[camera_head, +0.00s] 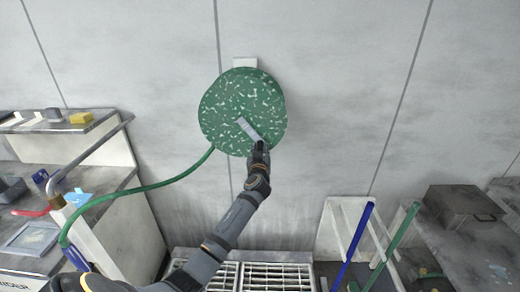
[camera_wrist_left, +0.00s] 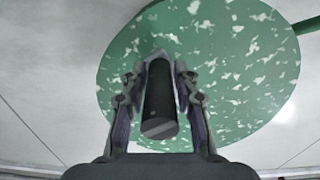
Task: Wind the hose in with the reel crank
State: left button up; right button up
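The hose reel (camera_head: 240,100) is a green disc with pale flecks, mounted on the grey wall; it fills the upper part of the left wrist view (camera_wrist_left: 215,60). A flat grey crank arm (camera_head: 249,129) lies across its lower right face. My left gripper (camera_head: 260,150) is at the crank's outer end. In the left wrist view its fingers lie close along both sides of the dark cylindrical crank handle (camera_wrist_left: 160,100) and appear shut on it. The green hose (camera_head: 150,187) runs from the reel's lower left down to the left bench. My right gripper is not in view.
A workbench (camera_head: 110,180) with a metal pipe, a yellow block (camera_head: 81,117) and a red handle stands at left. White slatted grates (camera_head: 265,277) lie below the reel. At right are a white rack with blue and green poles and a grey box (camera_head: 462,205). The wall around the reel is clear.

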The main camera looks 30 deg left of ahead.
pick_arm(q)
grip_shut()
